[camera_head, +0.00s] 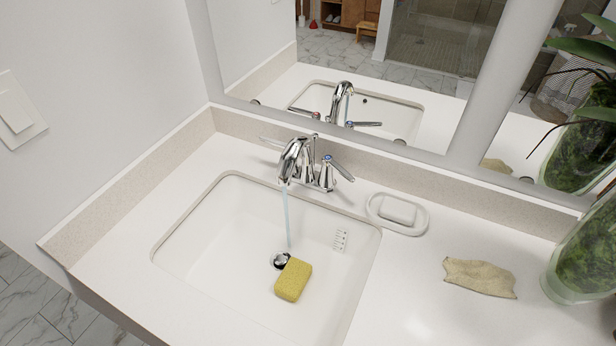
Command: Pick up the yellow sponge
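The yellow sponge (293,280) lies in the white sink basin (205,260), at the bottom beside the drain (280,261). Its upper end is close to the drain's edge. A thin stream of water (287,217) runs from the faucet (293,160) down toward the drain, just beyond the sponge. Neither of my grippers shows in the head view.
A white soap dish with a soap bar (397,211) sits right of the faucet. A beige cloth (480,277) and a glass vase with plants (585,255) stand farther right on the counter (420,315). A mirror (400,70) rises behind.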

